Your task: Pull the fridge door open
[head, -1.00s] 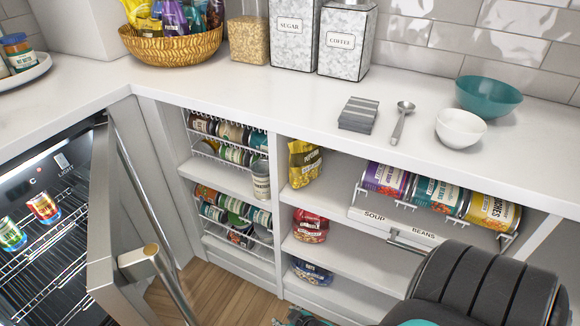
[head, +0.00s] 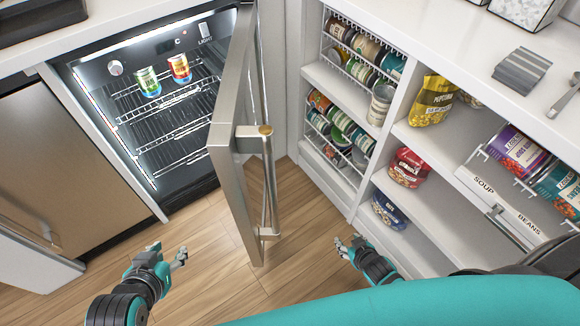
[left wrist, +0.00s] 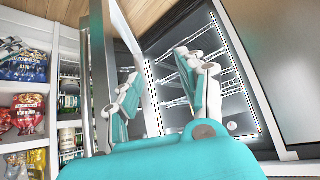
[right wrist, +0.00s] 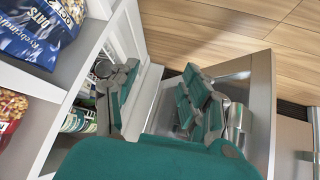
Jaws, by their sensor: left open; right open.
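The fridge door (head: 232,150) stands wide open, swung out from the lit fridge interior (head: 160,125). Its bar handle (head: 268,185) is on the door's right-hand face. My left gripper (head: 180,258) is open and empty, low in front of the fridge, left of the door and apart from it. In the left wrist view, its spread fingers (left wrist: 168,92) have the fridge interior (left wrist: 215,60) behind them. My right gripper (head: 345,248) is open and empty, right of the door near the shelves. The right wrist view shows its spread fingers (right wrist: 160,105), with the door (right wrist: 255,100) at right.
Two cans (head: 164,76) stand on a fridge rack. Open shelves (head: 420,190) with cans and snack bags are close to my right gripper. A closed steel-fronted unit (head: 60,165) is left of the fridge. Wooden floor (head: 215,285) is clear between the grippers.

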